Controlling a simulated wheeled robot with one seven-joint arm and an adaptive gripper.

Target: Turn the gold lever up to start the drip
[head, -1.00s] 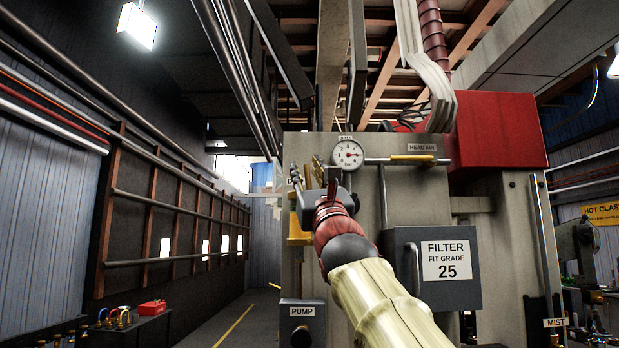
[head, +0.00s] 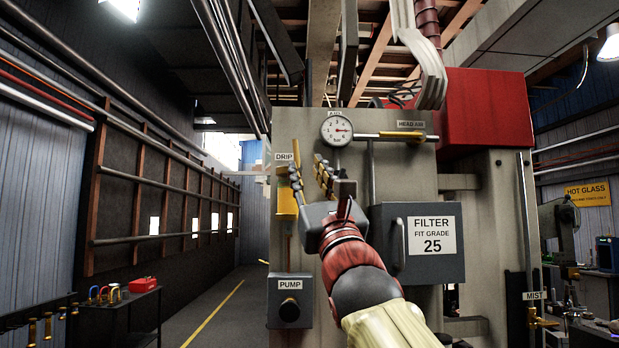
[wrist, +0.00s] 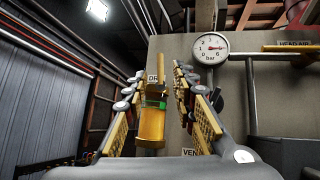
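The yellow drip unit (head: 287,203) is on the front of the grey machine, below a DRIP label (head: 284,157). In the wrist view the drip unit (wrist: 151,126) has a green band and sits between my fingers.
A pressure gauge (head: 337,130) and a yellow-handled HEAD AIR pipe (head: 404,136) are above and right. A grey filter box (head: 420,266) stands right of my gripper, and a PUMP box (head: 290,302) is below. An open aisle (head: 238,306) runs to the left.

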